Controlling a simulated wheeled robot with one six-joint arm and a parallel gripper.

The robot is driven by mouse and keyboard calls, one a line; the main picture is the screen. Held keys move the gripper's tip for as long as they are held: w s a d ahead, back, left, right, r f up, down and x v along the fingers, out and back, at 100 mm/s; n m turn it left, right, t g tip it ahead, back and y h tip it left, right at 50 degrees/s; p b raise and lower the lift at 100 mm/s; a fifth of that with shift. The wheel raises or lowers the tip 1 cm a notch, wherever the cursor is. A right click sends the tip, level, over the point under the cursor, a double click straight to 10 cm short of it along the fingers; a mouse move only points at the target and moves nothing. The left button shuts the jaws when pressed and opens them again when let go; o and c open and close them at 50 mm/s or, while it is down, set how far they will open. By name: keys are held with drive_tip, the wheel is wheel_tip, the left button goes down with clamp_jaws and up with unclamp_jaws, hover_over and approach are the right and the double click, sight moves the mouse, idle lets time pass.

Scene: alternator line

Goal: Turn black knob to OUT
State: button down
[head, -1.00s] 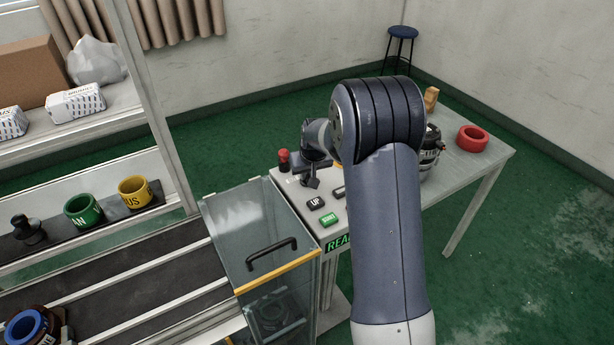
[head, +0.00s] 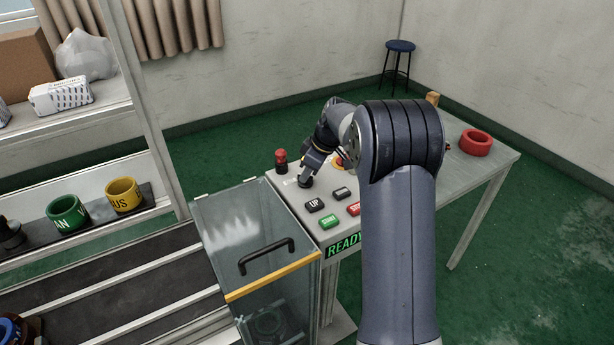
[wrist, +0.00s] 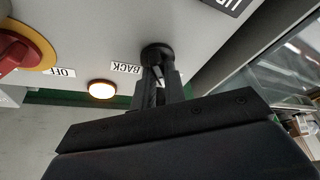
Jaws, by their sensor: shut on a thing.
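The black knob (wrist: 157,52) stands on the pale control panel (wrist: 110,30) in the wrist view, beside a printed BACK label (wrist: 126,69) that appears upside down. My gripper (wrist: 160,75) is shut on the knob, its two dark fingers reaching up to it from below in that view. In the head view my gripper (head: 307,180) is down at the far left part of the panel, and the knob is hard to tell apart from the fingers. I cannot read an OUT label or the knob's pointer direction.
A red-topped post (head: 281,160) stands just left of my gripper. UP (head: 315,205), green START (head: 328,222) and red (head: 353,209) buttons lie nearby. A glass guard with a black handle (head: 267,256) is at left. A lit lamp (wrist: 103,89) and red rotary switch (wrist: 20,50) are beside the knob.

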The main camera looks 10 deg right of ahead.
drive_tip(key=shift+n, duration=0.6)
drive_tip(key=shift+g, duration=0.3)
drive_tip(key=c, duration=1.5)
unclamp_jaws()
drive_tip(key=shift+o, duration=0.2)
drive_tip(key=v, duration=1)
drive_tip(key=shift+d+r+b, duration=0.3)
drive_tip(key=shift+r, duration=0.05)
